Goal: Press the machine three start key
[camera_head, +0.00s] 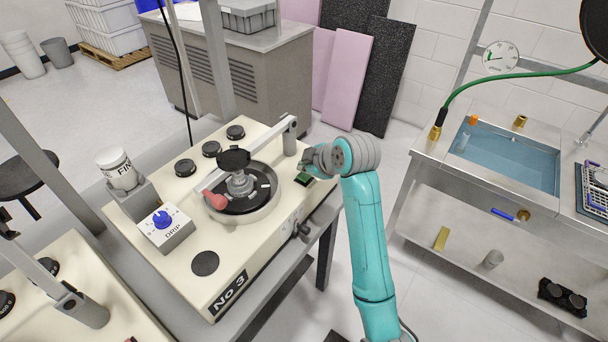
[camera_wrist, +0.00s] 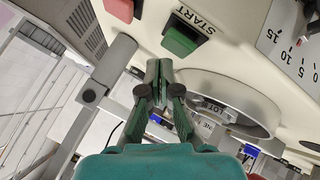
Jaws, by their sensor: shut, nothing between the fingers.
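The machine marked No 3 (camera_head: 228,292) is a cream box with a round dark plate and a pivoting arm on top. Its green start key (camera_head: 303,179) sits at the right corner of the top, partly hidden by my arm. In the wrist view the green key (camera_wrist: 180,40) is clear, with the word START beside it. My gripper (camera_head: 308,160) is over that corner of the machine. In the wrist view my gripper (camera_wrist: 158,68) is shut and empty, its tips appearing just below the key in the picture. I cannot tell the exact gap.
A red key (camera_wrist: 120,8) lies beside the green one. A grey post and swing arm (camera_head: 289,138) stand close to my gripper. A dial panel (camera_wrist: 295,40) is at the right in the wrist view. A steel sink bench (camera_head: 470,195) stands to the right.

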